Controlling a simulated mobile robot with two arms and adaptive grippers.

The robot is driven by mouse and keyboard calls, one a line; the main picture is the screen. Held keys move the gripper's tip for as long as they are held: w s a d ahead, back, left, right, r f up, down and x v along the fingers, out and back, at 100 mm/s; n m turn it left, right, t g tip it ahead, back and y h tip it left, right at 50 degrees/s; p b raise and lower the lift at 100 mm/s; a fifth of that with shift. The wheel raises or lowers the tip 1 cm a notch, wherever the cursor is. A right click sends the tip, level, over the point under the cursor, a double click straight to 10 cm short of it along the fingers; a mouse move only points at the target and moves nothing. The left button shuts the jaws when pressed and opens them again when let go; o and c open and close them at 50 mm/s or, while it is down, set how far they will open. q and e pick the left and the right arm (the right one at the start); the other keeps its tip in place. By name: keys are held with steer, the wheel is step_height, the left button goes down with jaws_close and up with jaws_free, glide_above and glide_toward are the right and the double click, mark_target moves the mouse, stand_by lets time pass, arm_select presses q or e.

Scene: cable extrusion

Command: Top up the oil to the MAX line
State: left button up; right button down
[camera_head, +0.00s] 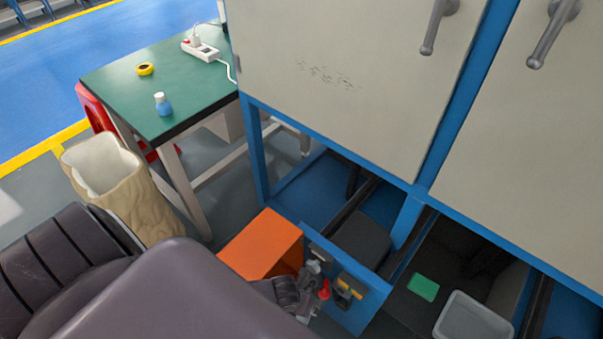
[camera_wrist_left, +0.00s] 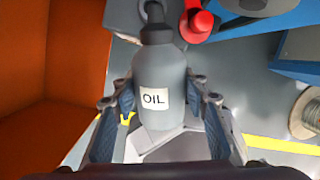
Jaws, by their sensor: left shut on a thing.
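A grey oil bottle (camera_wrist_left: 160,75) with a white "OIL" label and a dark neck stands out in the left wrist view. My left gripper (camera_wrist_left: 165,97) has its two fingers on either side of the bottle and is shut on it. A red part (camera_wrist_left: 196,22) is just right of the bottle's neck; whether they touch is unclear. In the head view my left gripper (camera_head: 290,294) is small and partly hidden by my arm, beside the red part (camera_head: 324,289) at the blue machine base. The oil level and MAX line cannot be made out. My right gripper is not in view.
An orange box (camera_head: 262,245) stands close to the left gripper. A blue machine frame (camera_head: 340,310) and grey cabinet doors (camera_head: 340,70) bound the right. A green table (camera_head: 150,85) and a beige sack (camera_head: 135,200) stand at left.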

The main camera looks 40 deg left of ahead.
arm_select(q)
steer(key=shift+w+a, duration=0.1)
steer(key=shift+w, duration=0.3)
steer(key=shift+r, duration=0.1)
steer(key=shift+r+g, duration=0.15)
steer(key=shift+g, duration=0.15)
steer(key=shift+r, duration=0.1)
steer(key=shift+s+p, duration=0.1)
steer(key=shift+p, duration=0.2)
steer(key=shift+r+g, duration=0.3)
steer(key=shift+g, duration=0.2)
steer(key=shift+f, duration=0.1)
stand_by(5.8)
